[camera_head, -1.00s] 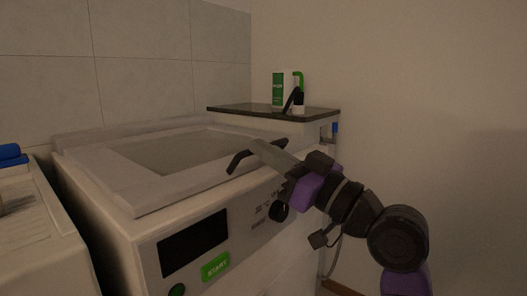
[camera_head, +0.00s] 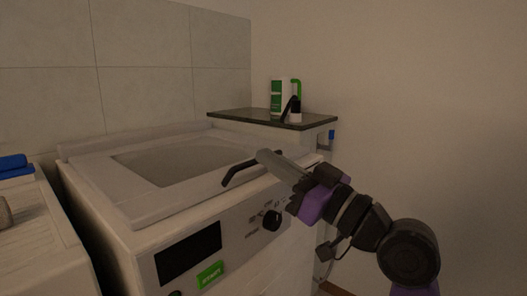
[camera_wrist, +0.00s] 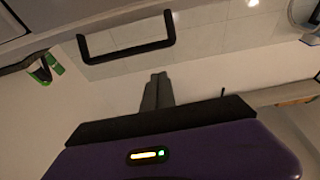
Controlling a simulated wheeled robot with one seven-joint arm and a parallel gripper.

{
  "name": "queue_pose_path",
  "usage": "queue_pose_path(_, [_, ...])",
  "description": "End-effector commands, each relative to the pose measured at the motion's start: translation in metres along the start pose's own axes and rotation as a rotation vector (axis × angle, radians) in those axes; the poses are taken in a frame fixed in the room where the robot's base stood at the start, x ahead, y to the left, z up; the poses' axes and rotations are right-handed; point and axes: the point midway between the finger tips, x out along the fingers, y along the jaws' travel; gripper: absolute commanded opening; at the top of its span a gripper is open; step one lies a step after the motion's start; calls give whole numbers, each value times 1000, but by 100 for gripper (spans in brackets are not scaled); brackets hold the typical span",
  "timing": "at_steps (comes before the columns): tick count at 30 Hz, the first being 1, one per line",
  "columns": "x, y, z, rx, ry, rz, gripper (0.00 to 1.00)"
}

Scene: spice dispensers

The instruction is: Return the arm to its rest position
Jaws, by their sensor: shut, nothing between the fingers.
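My gripper (camera_head: 260,155) is at the end of my purple and black arm, right of the machine's lid and above its front panel. In the wrist view its two grey fingers (camera_wrist: 158,76) are together with nothing between them. A black bar handle (camera_head: 237,172) on the white machine lies just left of the fingertips in the head view. In the wrist view the handle (camera_wrist: 125,51) appears beyond the fingertips with a visible gap in the picture. The true distance between them is unclear.
The white machine (camera_head: 140,215) with a green START label (camera_head: 210,275) fills the middle. A dark shelf top (camera_head: 250,118) behind carries a green and white container (camera_head: 276,97) and a green-topped one (camera_head: 296,103). A blue object (camera_head: 12,162) lies far left. Bare wall (camera_head: 430,110) is right.

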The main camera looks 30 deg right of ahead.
Motion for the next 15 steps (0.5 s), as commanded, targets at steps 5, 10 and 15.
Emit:
queue_pose_path(5, [-36, 2, 6, 0, 4, 6, 0])
queue_pose_path(10, [-57, 1, 10, -3, 6, 4, 0])
queue_pose_path(15, [-65, 0, 10, -5, 8, 2, 0])
